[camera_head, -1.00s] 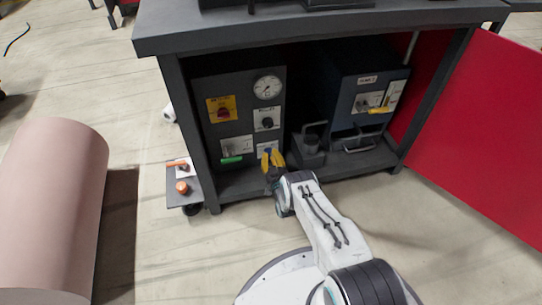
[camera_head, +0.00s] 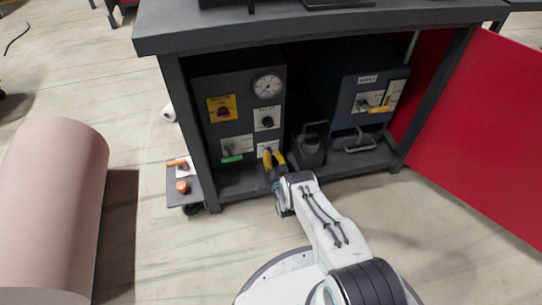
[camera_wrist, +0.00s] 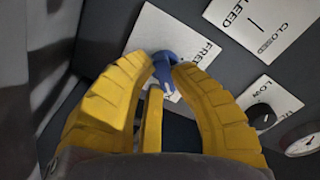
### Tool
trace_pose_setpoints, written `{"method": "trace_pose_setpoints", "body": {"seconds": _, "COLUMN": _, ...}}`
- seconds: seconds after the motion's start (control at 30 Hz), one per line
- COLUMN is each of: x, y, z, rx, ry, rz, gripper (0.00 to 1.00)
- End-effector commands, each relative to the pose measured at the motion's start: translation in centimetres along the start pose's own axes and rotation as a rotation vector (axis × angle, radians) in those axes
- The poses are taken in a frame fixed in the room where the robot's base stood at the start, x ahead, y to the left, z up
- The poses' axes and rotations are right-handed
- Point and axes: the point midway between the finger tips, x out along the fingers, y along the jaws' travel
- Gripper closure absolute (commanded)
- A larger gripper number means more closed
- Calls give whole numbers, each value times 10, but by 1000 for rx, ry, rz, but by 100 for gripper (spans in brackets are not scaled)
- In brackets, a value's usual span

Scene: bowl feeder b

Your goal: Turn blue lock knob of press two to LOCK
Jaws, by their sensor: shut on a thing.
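The blue lock knob (camera_wrist: 165,68) sits on a dark panel in front of a white plate (camera_wrist: 158,32), on which "FREE" can be read. The rest of the plate's lettering is hidden by the yellow fingers. My gripper (camera_wrist: 161,68) has its yellow fingertips closed around the knob, one on each side. In the head view my gripper (camera_head: 273,160) reaches the lower right of the left press panel (camera_head: 242,89), and its fingers largely cover the knob. The knob's exact angle is hard to tell.
Beside the knob are a green-handled lever (camera_head: 231,159), a black selector knob (camera_head: 267,122), a red knob on a yellow plate (camera_head: 223,112) and a gauge (camera_head: 267,87). A second unit (camera_head: 345,103) stands right. The cabinet post (camera_head: 187,135) and red door (camera_head: 490,130) flank the opening.

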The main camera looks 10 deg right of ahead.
Motion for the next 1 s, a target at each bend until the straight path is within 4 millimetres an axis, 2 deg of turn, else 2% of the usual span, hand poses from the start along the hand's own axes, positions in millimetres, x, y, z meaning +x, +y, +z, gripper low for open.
{"method": "trace_pose_setpoints", "body": {"seconds": 0.03, "x": -1, "y": -2, "z": 5, "rx": 4, "ry": -10, "rz": -1, "gripper": 100}}
{"method": "trace_pose_setpoints", "body": {"seconds": 0.43, "x": -1, "y": -2, "z": 5, "rx": 8, "ry": -9, "rz": -1, "gripper": 100}}
{"method": "trace_pose_setpoints", "body": {"seconds": 0.47, "x": -1, "y": -2, "z": 5, "rx": 8, "ry": -9, "rz": -1, "gripper": 76}}
{"method": "trace_pose_setpoints", "body": {"seconds": 0.7, "x": 0, "y": -1, "z": 2, "rx": 8, "ry": -5, "rz": -1, "gripper": 55}}
{"method": "trace_pose_setpoints", "body": {"seconds": 0.73, "x": 0, "y": -1, "z": 2, "rx": 7, "ry": -4, "rz": -1, "gripper": 52}}
{"method": "trace_pose_setpoints", "body": {"seconds": 1.0, "x": 0, "y": -1, "z": 1, "rx": 7, "ry": -2, "rz": -1, "gripper": 52}}
